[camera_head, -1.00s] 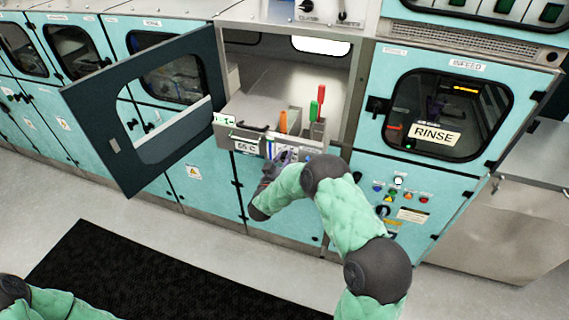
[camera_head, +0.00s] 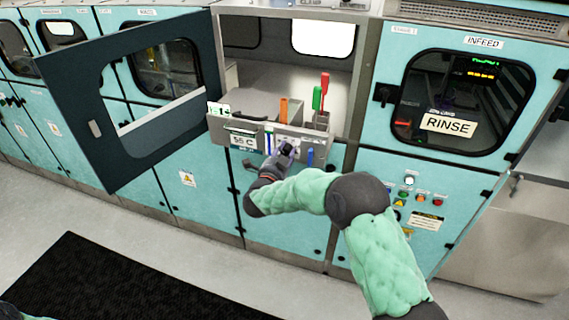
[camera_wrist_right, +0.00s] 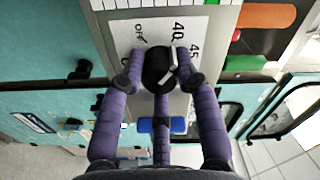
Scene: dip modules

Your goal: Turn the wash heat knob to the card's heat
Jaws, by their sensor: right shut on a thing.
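The black wash heat knob (camera_wrist_right: 158,68) sits on a white dial plate (camera_wrist_right: 207,28) in the right wrist view. The dial shows OFF, 40 and 45, and the knob has a white mark; its exact setting is hard to read. My right gripper (camera_wrist_right: 158,80) is shut on the knob, its purple fingers around it. In the head view my right gripper (camera_head: 284,150) is at the front panel and hides the knob. A white card (camera_head: 242,141) on that panel seems to read 55 C. My left gripper is out of view.
An open dark door (camera_head: 110,130) stands left of the bay. Green (camera_head: 317,97), red (camera_head: 325,84) and orange (camera_head: 283,108) handles stand above the panel. A blue piece (camera_wrist_right: 160,125) is beside the knob. The closed RINSE window (camera_head: 450,110) is to the right.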

